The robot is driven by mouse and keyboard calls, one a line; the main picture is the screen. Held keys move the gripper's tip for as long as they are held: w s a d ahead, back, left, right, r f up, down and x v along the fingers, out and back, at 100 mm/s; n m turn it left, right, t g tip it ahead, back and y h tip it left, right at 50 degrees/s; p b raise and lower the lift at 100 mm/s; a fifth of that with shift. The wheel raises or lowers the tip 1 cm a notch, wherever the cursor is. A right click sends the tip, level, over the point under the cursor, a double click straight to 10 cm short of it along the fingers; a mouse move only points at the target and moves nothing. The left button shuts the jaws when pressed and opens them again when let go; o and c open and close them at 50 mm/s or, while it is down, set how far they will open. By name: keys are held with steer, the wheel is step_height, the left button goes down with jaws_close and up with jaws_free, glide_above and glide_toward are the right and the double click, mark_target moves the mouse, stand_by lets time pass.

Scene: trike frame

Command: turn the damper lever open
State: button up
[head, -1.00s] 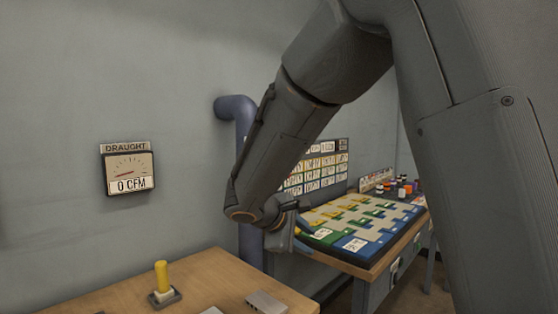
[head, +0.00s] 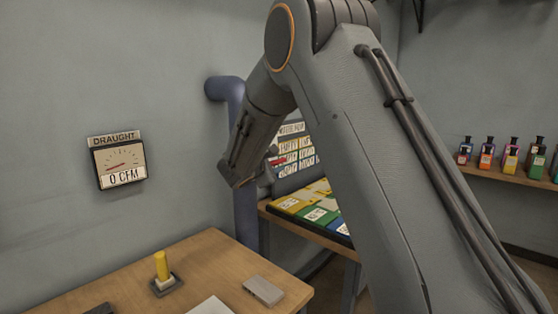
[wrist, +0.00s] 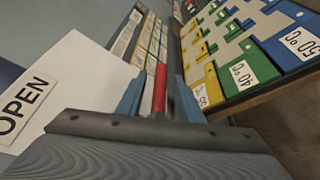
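In the wrist view, a red lever handle (wrist: 159,88) stands upright between the two blue fingers of my open gripper (wrist: 160,92). Narrow gaps show on both sides of the handle, so the fingers are around it but do not look closed on it. A white panel (wrist: 85,75) to the left carries an OPEN label (wrist: 24,105). The lever's base is hidden behind my gripper body. The draught gauge (head: 118,163) on the wall reads 0 CFM.
A thick blue pipe (head: 228,90) bends down the wall behind my arm. A wooden table (head: 205,255) bears a yellow handle (head: 162,266) and a grey block (head: 264,290). Another bench with a coloured board (head: 306,207) stands behind my arm. Bottles (head: 510,155) line a right shelf.

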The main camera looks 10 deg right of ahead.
steer(key=shift+x, duration=0.95)
steer(key=shift+c, duration=0.4)
jaws_close()
